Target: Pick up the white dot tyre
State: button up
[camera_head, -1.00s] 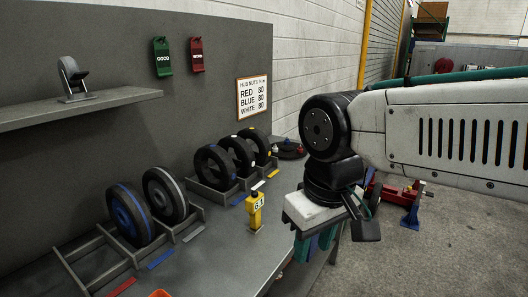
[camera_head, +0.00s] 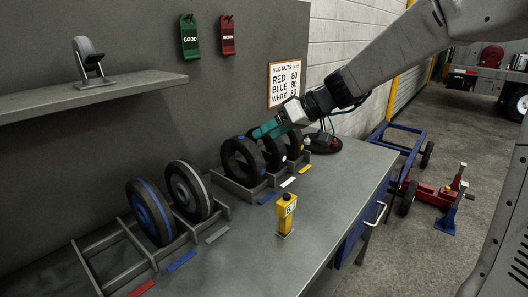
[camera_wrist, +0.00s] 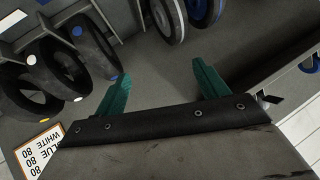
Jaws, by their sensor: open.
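The white dot tyre (camera_head: 277,157) is the middle of three black tyres standing in the rear rack on the bench. It also shows in the wrist view (camera_wrist: 73,68), upright at the left, with white marks on its tread. My gripper (camera_head: 258,131) is over the tyre row in the head view, its teal fingers hiding part of the tyres. In the wrist view my gripper is open, with bare bench between its fingers. The tyre is left of both fingers there, outside the gap.
The blue-marked tyre (camera_head: 229,163) and yellow-marked tyre (camera_head: 306,140) stand either side of it. A blue-striped wheel (camera_head: 142,205) and white-striped wheel (camera_head: 180,190) stand in the nearer rack. A yellow gauge (camera_head: 287,212) stands on the bench. A notice (camera_head: 284,84) hangs behind.

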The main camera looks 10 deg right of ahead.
aim_at(278, 139)
jog(key=w+d+f+t, duration=0.2)
jog(key=w+d+f, duration=0.1)
jog(key=w, duration=0.5)
jog(key=w+d+f+t, duration=0.2)
jog(key=w+d+f, duration=0.1)
jog(key=w, duration=0.4)
jog(key=w+d+f+t, duration=0.2)
jog(key=w+d+f, duration=0.1)
jog(key=w, duration=0.5)
jog(key=shift+w+d+f+t+h, duration=0.15)
jog(key=shift+w+f+t+h, duration=0.1)
jog(key=shift+w+t+h, duration=0.05)
jog(key=shift+w+f, duration=0.2)
jog(key=shift+w, duration=0.1)
jog(key=x, duration=0.7)
jog(key=shift+w, duration=0.1)
jog(key=shift+r, duration=0.15)
grip_shut()
